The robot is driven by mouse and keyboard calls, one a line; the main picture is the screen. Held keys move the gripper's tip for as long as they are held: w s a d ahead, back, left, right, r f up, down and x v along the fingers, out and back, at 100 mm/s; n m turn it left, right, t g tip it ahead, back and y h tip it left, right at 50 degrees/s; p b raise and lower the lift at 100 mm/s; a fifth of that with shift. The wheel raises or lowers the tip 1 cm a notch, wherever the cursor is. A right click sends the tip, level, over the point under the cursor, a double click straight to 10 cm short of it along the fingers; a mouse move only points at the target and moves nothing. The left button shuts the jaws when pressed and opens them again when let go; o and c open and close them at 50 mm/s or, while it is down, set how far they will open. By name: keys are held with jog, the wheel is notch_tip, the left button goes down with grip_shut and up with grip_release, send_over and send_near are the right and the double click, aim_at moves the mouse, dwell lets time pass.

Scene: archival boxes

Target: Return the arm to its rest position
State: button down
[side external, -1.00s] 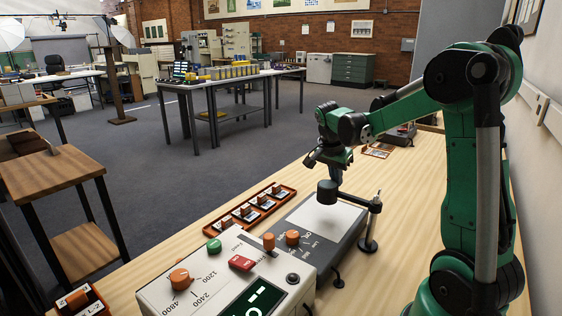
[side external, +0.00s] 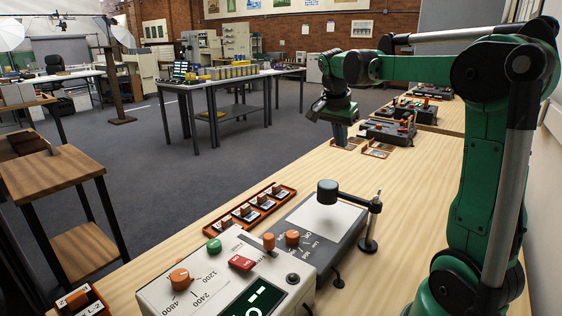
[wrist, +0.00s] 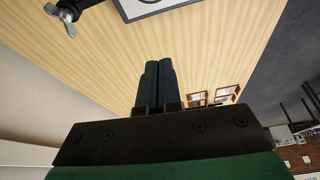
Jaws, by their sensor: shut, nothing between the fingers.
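My gripper (side external: 340,134) hangs from my green arm, pointing down, over the far part of the wooden bench (side external: 400,190). In the wrist view its two dark fingers (wrist: 152,85) lie side by side, closed together, with nothing between them. It is beyond the grey device with the white plate (side external: 325,220) and clear of it. In the side view the fingertips overlap the small orange trays at the back, and I cannot tell how high above the bench they are.
The grey device's post with a side arm (side external: 374,222) rises from the bench. A control box with orange knobs (side external: 215,275) is in front. An orange tray of slides (side external: 254,206) lies at the bench's left edge. Dark equipment (side external: 388,131) stands at the back.

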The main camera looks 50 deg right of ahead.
jog(key=a+f+n+t+y, duration=0.1)
jog(key=a+f+n+t, duration=0.1)
jog(key=a+n, duration=0.4)
jog(key=s+a+f+n+t+y, duration=0.1)
jog(key=a+f+n+t, duration=0.1)
jog(key=a+n, duration=0.4)
jog(key=a+f+n+t+y, duration=0.1)
jog(key=a+f+n+t, duration=0.1)
jog(key=a+n, duration=0.5)
jog(key=shift+s+a+f+t+y, duration=0.15)
jog(key=shift+a+t, duration=0.25)
jog(key=shift+a, duration=1.05)
jog(key=shift+a+t+y, duration=0.25)
jog(key=shift+a+t, duration=0.15)
jog(key=shift+a, duration=1)
